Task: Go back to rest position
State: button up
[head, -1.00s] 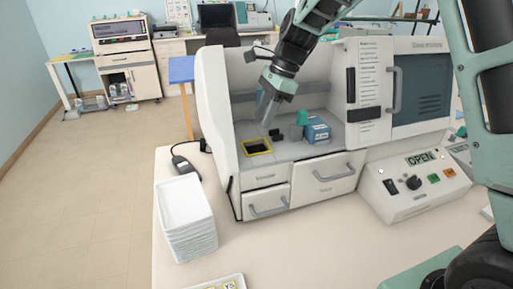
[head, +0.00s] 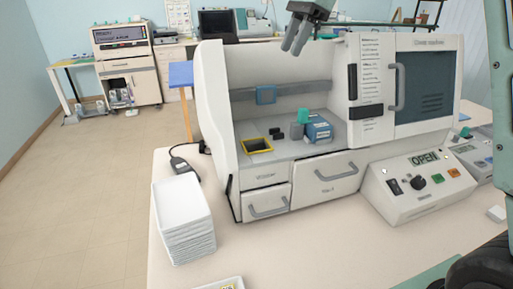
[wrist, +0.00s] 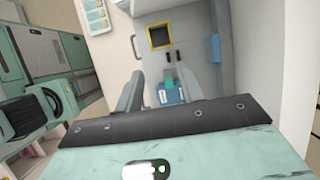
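My gripper (head: 297,36) is at the top of the head view, raised above the staining machine (head: 215,110). In the wrist view my gripper (wrist: 168,92) shows two grey fingers spread apart with nothing held between them. Below it in the machine's open bay are a blue box (head: 318,129), a grey block with a teal top (head: 299,124), small black pieces (head: 277,134) and a yellow-rimmed opening (head: 257,145). The yellow-rimmed opening (wrist: 159,36) and blue box (wrist: 168,95) also show in the wrist view. Most of my arm is out of the head view.
A stack of white trays (head: 182,220) stands at the table's left front. A control box (head: 418,185) reading OPEN sits at the right. Drawers (head: 325,178) under the bay are shut. A black device with a cable (head: 182,165) lies left of the machine. The front table is mostly clear.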

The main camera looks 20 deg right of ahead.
jog(key=shift+r, duration=0.15)
jog(key=s+a+f+n+g+h+b, duration=0.1)
jog(key=s+a+f+n+h+b, duration=0.15)
jog(key=s+a+f+n, duration=1.35)
jog(key=s+d+f+n+b, duration=0.1)
jog(key=s+f+n, duration=0.4)
jog(key=s, duration=0.3)
jog(key=s+d+f+n+t+h+b, duration=0.1)
jog(key=s+f+n, duration=0.3)
jog(key=s, duration=0.5)
jog(key=shift+s+d+f+n, duration=0.3)
jog(key=shift+f+n, duration=0.1)
jog(key=shift+f, duration=0.4)
